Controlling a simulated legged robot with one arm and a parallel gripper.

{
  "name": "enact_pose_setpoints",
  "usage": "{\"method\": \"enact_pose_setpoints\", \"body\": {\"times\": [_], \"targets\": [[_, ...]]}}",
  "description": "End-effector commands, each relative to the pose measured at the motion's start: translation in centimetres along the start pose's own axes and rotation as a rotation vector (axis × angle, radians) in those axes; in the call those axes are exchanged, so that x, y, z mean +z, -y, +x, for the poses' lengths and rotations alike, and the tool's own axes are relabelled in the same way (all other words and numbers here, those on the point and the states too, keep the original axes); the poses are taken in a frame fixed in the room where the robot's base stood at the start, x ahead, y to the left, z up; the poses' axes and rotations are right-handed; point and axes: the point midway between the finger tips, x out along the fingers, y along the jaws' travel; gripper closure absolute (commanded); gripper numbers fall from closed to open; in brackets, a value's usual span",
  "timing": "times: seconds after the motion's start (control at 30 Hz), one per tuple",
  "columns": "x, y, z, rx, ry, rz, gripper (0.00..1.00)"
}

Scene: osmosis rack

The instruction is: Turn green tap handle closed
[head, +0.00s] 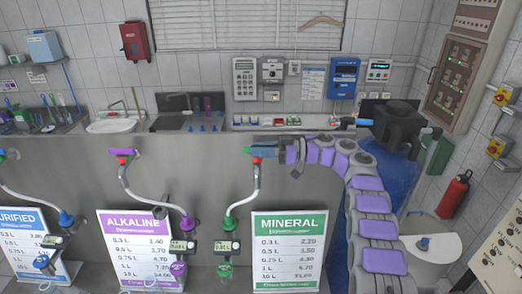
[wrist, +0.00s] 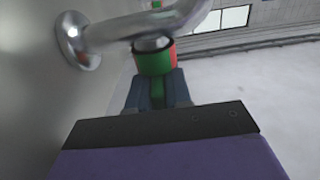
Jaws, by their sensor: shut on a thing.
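The tap's round collar (wrist: 155,57), green with a red part, sits just beyond the fingertips. The chrome pipe (wrist: 140,32) runs above it from a wall flange. Part of the handle is hidden by the fingers.
The white tap hose (head: 257,185) drops to a green valve (head: 231,224) with a small display. A green MINERAL price board (head: 290,251) stands below my arm. A purple tap handle (head: 122,154) is to the left. A blue barrel (head: 402,185) stands right of my arm.

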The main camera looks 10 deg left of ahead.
Motion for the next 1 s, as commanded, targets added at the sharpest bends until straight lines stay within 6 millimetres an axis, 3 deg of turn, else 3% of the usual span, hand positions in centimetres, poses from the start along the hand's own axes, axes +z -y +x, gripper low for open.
{"method": "enact_pose_setpoints", "body": {"times": [0.03, 0.27, 0.3, 0.5, 1.0], "targets": [[0.72, 0.03, 0.12, -0.004, 0.007, 0.01, 1.0], [0.71, 0.05, 0.13, -0.005, 0.008, 0.009, 1.0], [0.71, 0.06, 0.14, -0.005, 0.008, 0.009, 0.8], [0.7, 0.08, 0.15, -0.005, 0.008, 0.009, 0.61], [0.63, 0.27, 0.26, -0.008, 0.008, 0.007, 0.61]]}}
